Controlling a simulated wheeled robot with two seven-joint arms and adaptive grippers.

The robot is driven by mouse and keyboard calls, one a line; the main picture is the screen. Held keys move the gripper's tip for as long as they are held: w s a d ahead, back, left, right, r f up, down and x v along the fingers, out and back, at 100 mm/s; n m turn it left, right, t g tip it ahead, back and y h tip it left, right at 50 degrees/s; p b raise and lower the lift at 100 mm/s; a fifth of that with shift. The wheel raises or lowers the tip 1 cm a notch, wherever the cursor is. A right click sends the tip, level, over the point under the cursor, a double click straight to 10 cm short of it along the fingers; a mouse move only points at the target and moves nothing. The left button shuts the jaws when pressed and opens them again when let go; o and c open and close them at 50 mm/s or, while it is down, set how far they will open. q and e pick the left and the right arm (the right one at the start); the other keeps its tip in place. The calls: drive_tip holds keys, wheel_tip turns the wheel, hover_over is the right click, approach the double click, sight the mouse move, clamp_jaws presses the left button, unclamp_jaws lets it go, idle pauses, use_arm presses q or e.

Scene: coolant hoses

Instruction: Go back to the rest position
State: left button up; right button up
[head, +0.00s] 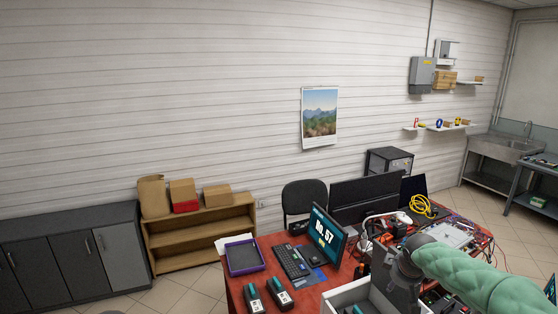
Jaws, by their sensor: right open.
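My right arm, in a pale green sleeve, comes in from the lower right in the head view. Its dark grey right gripper (396,290) hangs downward over the front right of the red table (232,288), beside a light grey open box (340,296). The gripper is open; its fingertips are hard to make out against the clutter, and I see nothing held in it. My left gripper is out of view. I cannot make out any coolant hoses for certain.
The table holds a purple-rimmed tray (244,256), a keyboard (291,261), a monitor (328,236), handheld devices (279,291) and a yellow cable coil (422,206). A black chair (303,199) stands behind. Low shelves (200,232) and dark cabinets (70,262) line the wall.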

drive_tip(key=s+a+f+m+g+y+b, duration=0.1)
drive_tip(key=s+a+f+b, duration=0.3)
drive_tip(key=f, duration=0.8)
drive_tip(key=s+a+f+m+g+y+b, duration=0.1)
drive_tip(key=s+a+f+y+b, duration=0.15)
drive_tip(key=a+f, duration=0.75)
drive_tip(key=s+a+f+m+g+y+b, duration=0.1)
drive_tip(key=s+a+f+b, duration=0.2)
drive_tip(key=f, duration=1.2)
drive_tip(key=s+a+f+m+g+b, duration=0.1)
drive_tip(key=s+a+f+m+b, duration=0.1)
drive_tip(key=s+f, duration=0.8)
drive_tip(key=s+a+f+m+g+y+b, duration=0.1)
drive_tip(key=s+a+f+b, duration=0.4)
drive_tip(key=s+f, duration=0.5)
drive_tip(key=s+m+b, duration=0.1)
drive_tip(key=s, duration=0.3)
drive_tip(key=shift+a+f+m, duration=0.3)
drive_tip(key=shift+f+m, duration=0.1)
